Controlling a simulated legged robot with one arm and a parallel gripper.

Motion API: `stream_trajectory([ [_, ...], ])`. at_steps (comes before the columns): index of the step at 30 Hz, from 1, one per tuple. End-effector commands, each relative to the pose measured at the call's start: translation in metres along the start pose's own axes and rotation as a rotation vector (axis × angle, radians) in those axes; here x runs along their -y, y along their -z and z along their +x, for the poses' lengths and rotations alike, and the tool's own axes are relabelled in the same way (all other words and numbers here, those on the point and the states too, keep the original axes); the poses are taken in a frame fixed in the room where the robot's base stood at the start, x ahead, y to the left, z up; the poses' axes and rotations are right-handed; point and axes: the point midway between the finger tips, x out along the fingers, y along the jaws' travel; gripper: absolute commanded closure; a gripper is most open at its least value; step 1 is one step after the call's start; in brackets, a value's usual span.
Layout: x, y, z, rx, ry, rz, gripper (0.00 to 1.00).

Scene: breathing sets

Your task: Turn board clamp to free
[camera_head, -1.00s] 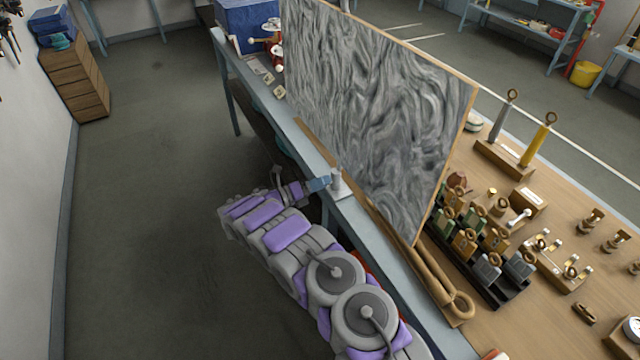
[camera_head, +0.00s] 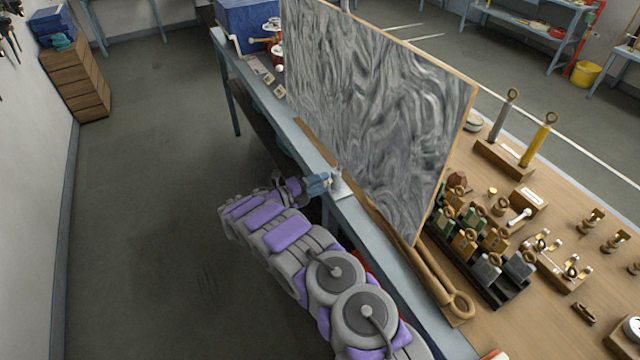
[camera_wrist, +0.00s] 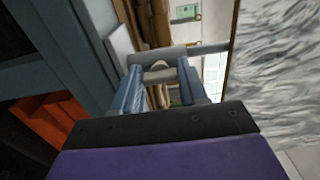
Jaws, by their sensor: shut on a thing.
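The board (camera_head: 380,110) is a large grey marbled panel with a thin wooden edge, standing upright along the bench. The board clamp (camera_head: 338,186) is a small pale grey fitting on the bench's near edge, at the foot of the board. My gripper (camera_head: 320,182) reaches it from the left and is shut on it. In the wrist view the clamp's grey bar (camera_wrist: 160,54) lies across the blue-grey fingers (camera_wrist: 160,88), and the board (camera_wrist: 275,75) rises at the right. The fingers partly hide the clamp, and its exact turn is hard to tell.
The blue-edged bench (camera_head: 285,110) runs beside my arm. Right of the board stand a black rack of tagged parts (camera_head: 490,285), wooden blocks with fittings, and a stand with a grey and a yellow handle (camera_head: 538,140). The floor at left (camera_head: 150,210) is clear.

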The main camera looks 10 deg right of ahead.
Motion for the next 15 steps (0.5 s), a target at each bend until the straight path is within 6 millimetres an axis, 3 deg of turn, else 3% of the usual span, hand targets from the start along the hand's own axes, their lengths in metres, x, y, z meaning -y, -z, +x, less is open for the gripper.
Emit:
stream_trajectory([
  [10,-0.0002,-0.0023,-0.0018,0.009,-0.002,0.000,0.88],
  [11,-0.0003,-0.0022,-0.0018,0.009,-0.002,0.000,0.56],
  [15,0.0001,-0.0007,-0.0014,0.006,-0.001,0.000,0.42],
])
